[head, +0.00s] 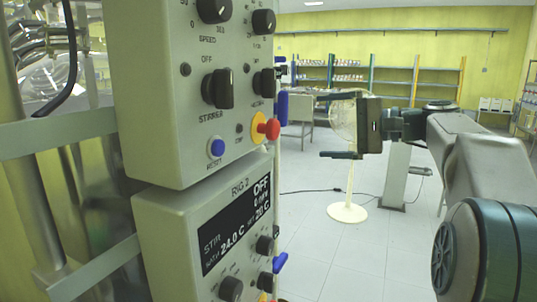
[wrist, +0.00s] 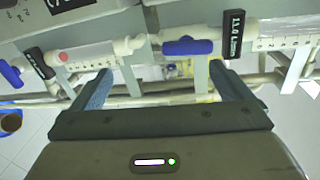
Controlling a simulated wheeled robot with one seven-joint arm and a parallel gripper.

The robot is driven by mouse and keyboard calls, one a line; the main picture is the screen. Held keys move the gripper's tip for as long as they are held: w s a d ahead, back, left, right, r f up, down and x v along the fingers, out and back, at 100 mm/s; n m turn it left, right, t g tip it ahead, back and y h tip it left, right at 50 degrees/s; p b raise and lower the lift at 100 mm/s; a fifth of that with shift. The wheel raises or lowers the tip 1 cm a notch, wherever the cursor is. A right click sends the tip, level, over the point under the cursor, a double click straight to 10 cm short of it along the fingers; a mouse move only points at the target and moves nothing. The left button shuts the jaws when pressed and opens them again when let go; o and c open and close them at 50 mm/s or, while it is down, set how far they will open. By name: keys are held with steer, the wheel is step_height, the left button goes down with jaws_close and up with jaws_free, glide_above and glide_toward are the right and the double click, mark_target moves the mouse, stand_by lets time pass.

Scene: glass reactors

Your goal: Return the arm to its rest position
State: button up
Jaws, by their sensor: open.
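My gripper (head: 322,126) shows in the head view right of the control box, held out by my arm, which comes in from the right. Its two dark fingers are spread apart, one above the other, with nothing between them. In the wrist view my gripper (wrist: 160,85) is open, with its blue-grey fingers wide apart. Beyond them are pale horizontal tubes and a white rail, and I cannot tell whether the fingertips touch any of them.
At left stands a grey control box (head: 150,95) with knobs and a red button (head: 269,129). A pedestal fan (head: 347,212) stands behind my gripper. Blue valve handles (wrist: 187,46) show in the wrist view. Floor at centre right is open.

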steer(key=s+a+f+n+g+h+p, duration=0.1)
steer(key=s+a+f+g+h+p, duration=0.3)
steer(key=s+f, duration=0.4)
steer(key=s+a+f+n+g+h+p, duration=0.1)
steer(key=s+a+f+n+h+p, duration=0.15)
steer(key=s+f+h, duration=0.5)
steer(key=s+d+f+n+h+p, duration=0.3)
steer(key=s+f+p, duration=0.1)
steer(key=s+f, duration=0.4)
steer(key=s, duration=0.2)
steer(key=shift+s+d+g, duration=0.25)
steer(key=shift+s+g, duration=0.05)
steer(key=shift+r+n, duration=0.1)
steer(key=shift+n, duration=0.15)
